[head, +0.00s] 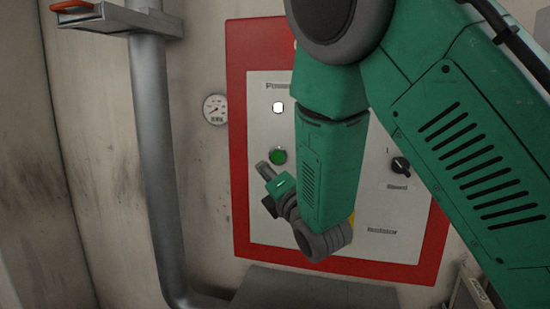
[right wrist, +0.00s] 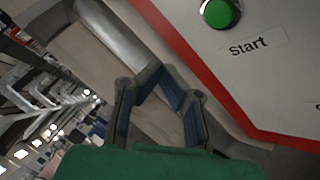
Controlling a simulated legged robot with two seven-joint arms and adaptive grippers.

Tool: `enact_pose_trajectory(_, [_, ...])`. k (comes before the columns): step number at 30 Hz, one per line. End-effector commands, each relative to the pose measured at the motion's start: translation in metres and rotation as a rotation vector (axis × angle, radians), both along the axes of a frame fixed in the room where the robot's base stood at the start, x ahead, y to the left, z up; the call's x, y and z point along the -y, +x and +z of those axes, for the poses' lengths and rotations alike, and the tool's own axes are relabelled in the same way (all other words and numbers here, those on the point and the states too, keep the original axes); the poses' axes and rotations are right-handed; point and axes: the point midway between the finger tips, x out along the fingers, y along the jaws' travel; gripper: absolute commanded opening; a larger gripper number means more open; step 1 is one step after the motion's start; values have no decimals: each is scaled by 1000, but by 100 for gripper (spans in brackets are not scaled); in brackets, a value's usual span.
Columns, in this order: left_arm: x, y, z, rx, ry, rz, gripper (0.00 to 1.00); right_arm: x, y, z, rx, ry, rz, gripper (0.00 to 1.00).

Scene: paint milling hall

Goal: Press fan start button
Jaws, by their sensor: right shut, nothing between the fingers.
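The green start button (head: 277,155) is on a pale control panel (head: 262,215) with a red border. In the right wrist view the green button (right wrist: 220,12) sits at the top edge, with a "Start" label (right wrist: 258,46) below it. My right gripper (head: 263,168) is shut and empty. In the head view it appears just left of and below the button; no contact shows. My right arm hides the middle of the panel. My left gripper is not in view.
A white lamp (head: 278,107) is above the button, and a black selector knob (head: 400,165) is at the panel's right. A round gauge (head: 214,109) and a thick grey pipe (head: 158,170) are to the left. A dark grey surface (head: 310,290) lies below the panel.

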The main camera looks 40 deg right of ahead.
Motion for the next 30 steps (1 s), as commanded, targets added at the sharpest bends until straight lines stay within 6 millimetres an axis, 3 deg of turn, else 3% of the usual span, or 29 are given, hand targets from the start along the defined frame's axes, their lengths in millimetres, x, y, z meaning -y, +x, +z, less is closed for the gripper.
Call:
enact_pose_trajectory(9, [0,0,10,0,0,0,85,37,29,1,0,3,-3,0])
enact_pose_trajectory(15, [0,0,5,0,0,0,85,49,41,0,1,0,-1,0])
enact_pose_trajectory(30, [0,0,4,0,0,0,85,54,45,0,-1,0,-1,0])
